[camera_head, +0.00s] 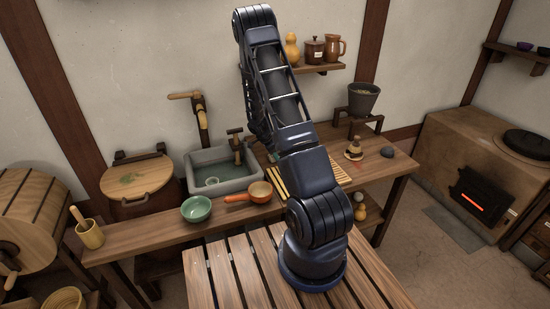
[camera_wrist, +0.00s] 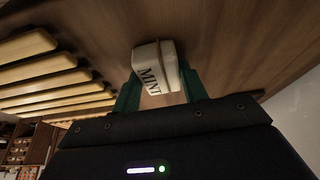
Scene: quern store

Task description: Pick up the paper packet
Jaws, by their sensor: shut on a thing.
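The paper packet (camera_wrist: 153,68) is a small white block with dark lettering reading "MINI" in the wrist view. It sits between the two green fingers of my gripper (camera_wrist: 160,87), which are shut on it from both sides. The brown wooden counter top (camera_wrist: 225,45) lies right behind the packet. I cannot tell whether the packet still touches the wood. In the head view my arm hides the packet and most of my gripper.
A slatted wooden rack (camera_head: 280,184) lies on the counter beside my gripper; its slats (camera_wrist: 45,70) show at left in the wrist view. An orange pan (camera_head: 260,190), a green bowl (camera_head: 196,208) and a grey sink (camera_head: 222,184) are left. A dark stone (camera_head: 387,152) is right.

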